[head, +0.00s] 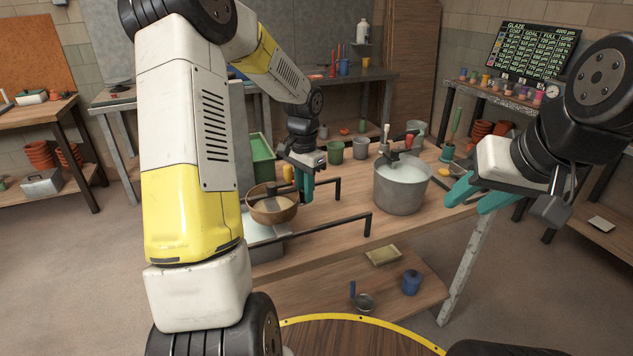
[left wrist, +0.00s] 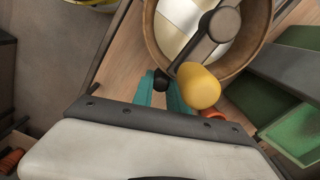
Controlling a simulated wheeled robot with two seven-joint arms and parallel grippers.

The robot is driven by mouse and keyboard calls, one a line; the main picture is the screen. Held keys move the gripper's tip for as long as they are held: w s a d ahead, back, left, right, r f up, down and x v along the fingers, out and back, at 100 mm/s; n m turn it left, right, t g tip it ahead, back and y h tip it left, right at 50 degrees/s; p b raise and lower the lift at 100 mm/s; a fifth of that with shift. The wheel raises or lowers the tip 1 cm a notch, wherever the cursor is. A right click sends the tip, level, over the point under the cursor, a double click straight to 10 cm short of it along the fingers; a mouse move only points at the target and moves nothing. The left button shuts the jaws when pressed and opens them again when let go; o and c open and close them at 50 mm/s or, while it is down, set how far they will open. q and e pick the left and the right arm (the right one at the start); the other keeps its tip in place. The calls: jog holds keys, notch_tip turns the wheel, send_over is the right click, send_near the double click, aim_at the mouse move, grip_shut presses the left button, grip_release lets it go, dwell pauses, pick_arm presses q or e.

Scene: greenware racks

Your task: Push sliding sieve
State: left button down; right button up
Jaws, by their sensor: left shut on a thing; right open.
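The sieve (head: 262,216) is a round wooden-rimmed bowl with a pale mesh inside, on the left part of the workbench by the black rails (head: 340,226). In the left wrist view the sieve (left wrist: 152,35) fills the top, with a dark crank arm and a yellow knob (left wrist: 198,88) over it. My left gripper (head: 306,190) points down at the sieve's right side. Its teal fingers (left wrist: 163,91) are shut on a small black piece beside the rim, partly hidden by the yellow knob. My right gripper (head: 470,195) is open and empty, right of the grey bucket.
A grey bucket (head: 399,198) of pale liquid stands right of the rails. Green and grey cups (head: 335,153) stand behind, and a green bin (head: 263,160) behind the sieve. A lower shelf holds a blue jar (head: 411,282). The bench between rails and bucket is mostly clear.

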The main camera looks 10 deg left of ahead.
pick_arm(q)
jog(key=shift+w+d, duration=0.1)
dwell(0.7)
jog(key=w+d, duration=0.7)
jog(key=d, duration=0.3)
jog(key=shift+d, duration=0.15)
jog(key=shift+r, duration=0.1)
jog(key=c, duration=1.6)
grip_release()
jog(key=shift+w+d, duration=0.1)
notch_tip(320, 180, up, 8)
jog(key=shift+f, duration=0.15)
